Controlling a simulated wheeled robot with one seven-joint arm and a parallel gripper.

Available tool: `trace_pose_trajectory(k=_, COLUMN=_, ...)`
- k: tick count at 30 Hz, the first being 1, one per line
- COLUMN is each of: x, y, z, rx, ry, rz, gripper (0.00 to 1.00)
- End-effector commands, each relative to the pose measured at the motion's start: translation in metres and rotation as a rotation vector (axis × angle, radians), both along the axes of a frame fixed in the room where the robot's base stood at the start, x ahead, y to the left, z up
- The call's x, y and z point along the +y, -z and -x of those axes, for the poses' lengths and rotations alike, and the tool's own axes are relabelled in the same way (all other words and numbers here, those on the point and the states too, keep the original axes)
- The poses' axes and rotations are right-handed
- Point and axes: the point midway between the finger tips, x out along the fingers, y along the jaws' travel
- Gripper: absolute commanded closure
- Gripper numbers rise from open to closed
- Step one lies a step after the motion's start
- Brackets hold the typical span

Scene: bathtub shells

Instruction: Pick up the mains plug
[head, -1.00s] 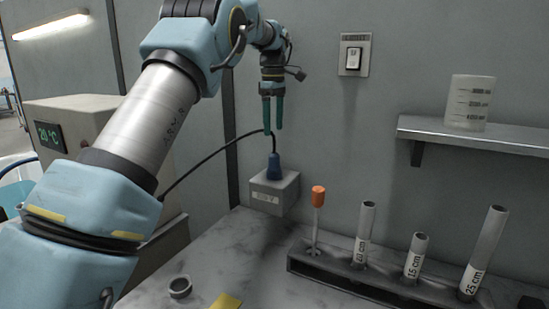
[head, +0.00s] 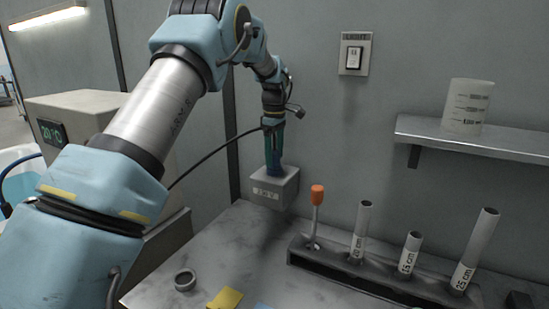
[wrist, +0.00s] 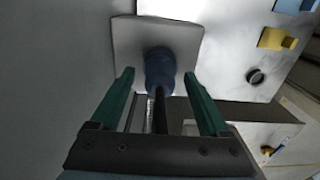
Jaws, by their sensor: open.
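The mains plug (wrist: 159,66) is dark blue with a black cable, and stands upright on a grey socket box (head: 272,188) fixed to the wall. In the head view the plug is mostly hidden by my gripper (head: 273,160), which points down around it. In the wrist view my gripper (wrist: 158,82) is open, with one green finger on each side of the plug and cable. Gaps show between the fingers and the plug, and its grip is not closed.
A rack (head: 380,277) with an orange-handled tool (head: 317,195) and several grey tubes stands to the right. A shelf (head: 470,137) holds a beaker (head: 466,107). A dark ring (head: 185,280) and yellow block (head: 225,298) lie on the counter. A wall switch (head: 355,54) is above.

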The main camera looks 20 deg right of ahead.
Motion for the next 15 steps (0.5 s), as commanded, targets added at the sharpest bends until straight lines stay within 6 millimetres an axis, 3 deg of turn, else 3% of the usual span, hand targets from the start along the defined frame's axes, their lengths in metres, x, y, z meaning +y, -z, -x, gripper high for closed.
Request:
trace_pose_trajectory(k=5, x=0.0, y=0.0004, z=0.0, rx=0.0, ry=0.0, rz=0.0, gripper=0.22)
trace_pose_trajectory(k=15, x=-0.0001, y=0.0, z=0.0, rx=0.0, ry=0.0, rz=0.0, gripper=0.6)
